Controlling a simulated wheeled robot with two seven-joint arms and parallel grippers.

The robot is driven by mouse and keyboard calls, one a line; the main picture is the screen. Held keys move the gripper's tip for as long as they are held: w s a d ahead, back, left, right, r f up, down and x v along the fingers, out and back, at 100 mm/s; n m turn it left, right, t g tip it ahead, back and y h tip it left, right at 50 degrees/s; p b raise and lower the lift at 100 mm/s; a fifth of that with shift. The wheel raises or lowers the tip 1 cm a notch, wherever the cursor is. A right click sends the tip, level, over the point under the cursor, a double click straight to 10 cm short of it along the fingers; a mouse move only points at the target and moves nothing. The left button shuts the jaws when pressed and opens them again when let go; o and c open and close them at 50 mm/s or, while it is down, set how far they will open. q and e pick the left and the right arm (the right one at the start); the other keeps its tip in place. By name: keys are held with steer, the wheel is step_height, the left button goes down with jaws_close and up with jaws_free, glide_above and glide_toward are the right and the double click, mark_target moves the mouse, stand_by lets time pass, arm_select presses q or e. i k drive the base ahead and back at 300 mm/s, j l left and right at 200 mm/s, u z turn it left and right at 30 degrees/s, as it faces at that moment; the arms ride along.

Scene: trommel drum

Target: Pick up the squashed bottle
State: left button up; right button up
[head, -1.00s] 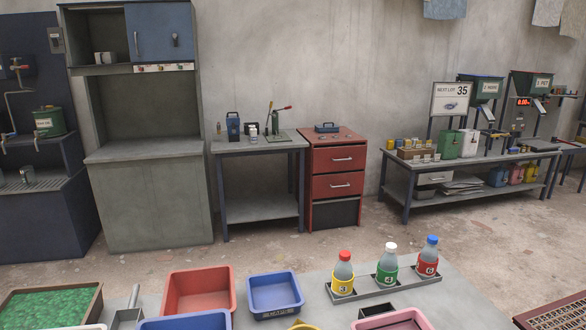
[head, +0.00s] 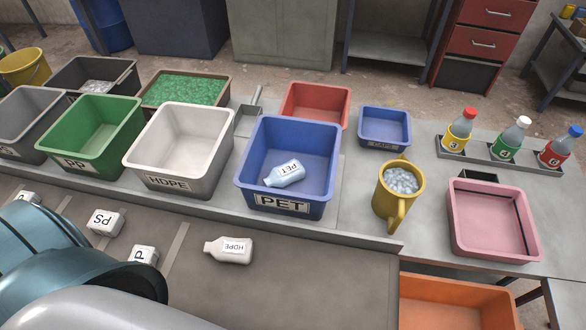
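A pale blue bottle (head: 285,173) marked PET lies on its side inside the blue PET bin (head: 290,126) in the head view; its outline looks somewhat crumpled. A white bottle (head: 229,250) marked HDPE lies on its side on the dark grey surface in front of the bins, its neck to the left. It looks smooth, and I cannot tell whether it is squashed. Neither of my grippers is in view.
White HDPE (head: 180,113) and green PP (head: 95,108) bins stand left of the PET bin. Marked white blocks (head: 105,222) lie near the teal drum (head: 75,265). A yellow mug (head: 393,215) of pellets and a pink tray (head: 490,250) stand right. A low ledge runs before the bins.

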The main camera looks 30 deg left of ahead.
mark_target(239, 250)
steer(key=k+j+u, duration=0.1)
steer(key=u, duration=0.4)
steer(key=j+u, duration=0.35)
steer(key=u, duration=0.15)
